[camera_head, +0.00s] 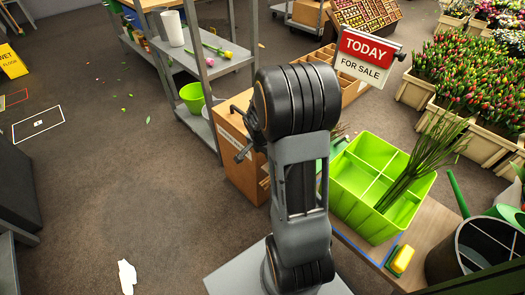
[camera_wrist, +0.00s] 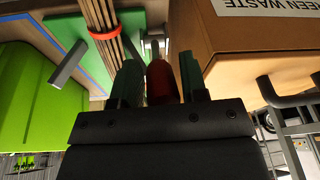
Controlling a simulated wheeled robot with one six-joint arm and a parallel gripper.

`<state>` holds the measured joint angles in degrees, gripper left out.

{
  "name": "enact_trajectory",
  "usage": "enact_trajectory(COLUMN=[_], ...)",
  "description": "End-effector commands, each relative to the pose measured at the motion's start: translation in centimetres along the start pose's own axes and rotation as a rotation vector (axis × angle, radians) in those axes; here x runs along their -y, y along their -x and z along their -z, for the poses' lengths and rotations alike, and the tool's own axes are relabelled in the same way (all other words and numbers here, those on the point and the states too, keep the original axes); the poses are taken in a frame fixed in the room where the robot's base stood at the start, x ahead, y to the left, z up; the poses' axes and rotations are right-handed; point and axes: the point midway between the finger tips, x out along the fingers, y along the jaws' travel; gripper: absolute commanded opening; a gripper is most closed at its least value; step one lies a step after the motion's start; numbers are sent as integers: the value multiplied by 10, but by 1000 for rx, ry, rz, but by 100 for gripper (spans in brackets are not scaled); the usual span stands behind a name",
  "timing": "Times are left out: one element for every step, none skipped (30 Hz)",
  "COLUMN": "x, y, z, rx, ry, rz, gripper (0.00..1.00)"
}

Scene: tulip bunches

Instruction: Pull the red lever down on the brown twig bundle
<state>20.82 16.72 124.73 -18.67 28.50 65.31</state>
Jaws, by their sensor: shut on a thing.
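In the wrist view, my gripper (camera_wrist: 160,76) reaches forward with its two dark green fingers on either side of a red lever (camera_wrist: 160,88). It is shut on the lever. The brown twig bundle (camera_wrist: 108,42) stands just to the left of the fingers, with a red band around it. A green surface (camera_wrist: 66,32) lies beyond the bundle. In the head view, my arm hides the gripper and lever.
A cardboard green waste box (camera_wrist: 235,35) is close on the right in the wrist view. A lime green divided crate (camera_head: 368,170) holds long green stems (camera_head: 420,165). A yellow-and-green object (camera_head: 400,260) and a dark bin (camera_head: 470,255) are at the lower right.

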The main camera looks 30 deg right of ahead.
Motion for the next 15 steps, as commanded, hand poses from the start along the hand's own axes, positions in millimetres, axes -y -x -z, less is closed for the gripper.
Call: enact_trajectory(x=[2,1,1,1,1,1,1,1,1,1,1,1,1,1,1], y=[-1,-1,-1,-1,-1,0,0,0,0,0,0,0,0,0,0], z=[2,2,2,3,3,3,4,4,4,4,4,4,4,4,4], rx=[-11,-14,-17,-19,-20,-21,-22,-22,-22,-23,-23,-23,-23,-23,-24], ry=[-1,-1,-3,-4,-5,-5,-5,-5,-5,-4,-4,-4,-4,-3,-3], rz=[8,8,7,7,7,7,7,7,7,7,7,7,7,8,8], gripper=[0,0,0,0,0,0,0,0,0,0,0,0,0,0,41])
